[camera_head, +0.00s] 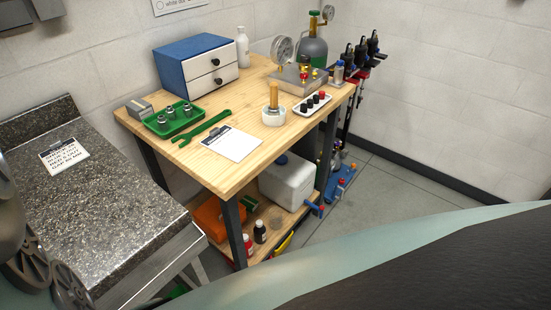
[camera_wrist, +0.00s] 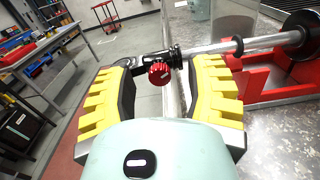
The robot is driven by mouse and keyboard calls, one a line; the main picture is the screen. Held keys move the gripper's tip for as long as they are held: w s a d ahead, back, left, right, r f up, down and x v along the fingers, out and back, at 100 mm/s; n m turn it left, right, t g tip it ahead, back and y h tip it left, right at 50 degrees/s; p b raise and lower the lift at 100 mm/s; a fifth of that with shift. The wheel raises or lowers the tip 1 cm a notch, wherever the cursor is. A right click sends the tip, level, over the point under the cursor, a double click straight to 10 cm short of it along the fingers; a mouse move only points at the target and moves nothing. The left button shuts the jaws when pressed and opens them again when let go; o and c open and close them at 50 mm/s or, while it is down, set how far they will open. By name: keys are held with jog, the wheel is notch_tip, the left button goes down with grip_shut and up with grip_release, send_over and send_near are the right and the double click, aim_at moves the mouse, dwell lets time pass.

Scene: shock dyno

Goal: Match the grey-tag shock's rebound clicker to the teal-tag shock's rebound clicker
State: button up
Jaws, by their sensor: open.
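In the wrist view, my gripper (camera_wrist: 160,66) is open, with its yellow-and-black fingers on either side of a red knob (camera_wrist: 159,73). The knob has a pale mark on its face and sits on a black fitting (camera_wrist: 174,55) at the end of a silver shaft (camera_wrist: 212,47). The shaft belongs to a shock whose black body (camera_wrist: 300,38) lies at the right. A gap shows between the knob and each finger. No grey or teal tag can be made out, so I cannot tell which shock this is. My gripper is out of the head view.
A red stand (camera_wrist: 262,82) is right of the gripper on the speckled stone top. In the head view, a wooden bench (camera_head: 195,155) holds a green tray (camera_head: 157,125), a drawer box (camera_head: 180,60) and gauges. Several black-topped items (camera_head: 361,50) stand behind it.

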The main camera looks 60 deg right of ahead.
jog(key=shift+a, duration=0.1)
grip_shut()
dwell(0.5)
